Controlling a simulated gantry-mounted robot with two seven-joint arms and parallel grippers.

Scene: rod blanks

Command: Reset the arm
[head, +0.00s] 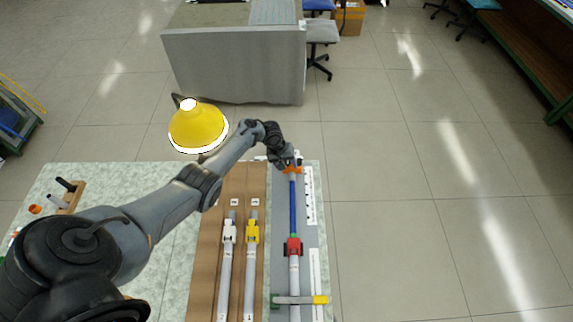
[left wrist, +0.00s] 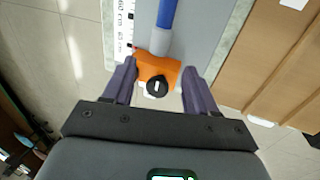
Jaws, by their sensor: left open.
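My left gripper (head: 287,163) reaches across the table to the far end of a grey board (head: 311,238). In the left wrist view its two fingers (left wrist: 160,85) are open, one on each side of an orange block (left wrist: 153,66) with a black knob. I cannot tell whether they touch it. The orange block also shows at the far end of the board in the head view (head: 296,170). A rod with a blue section (head: 293,205) runs from it toward a red clamp (head: 293,246). My right gripper is not in view.
A brown board (head: 208,255) beside it holds two rods, one with a white clamp (head: 229,231), one with a yellow clamp (head: 252,231). A yellow lamp (head: 198,127) stands at the table's far edge. A yellow-ended bar (head: 300,299) crosses the grey board's near end.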

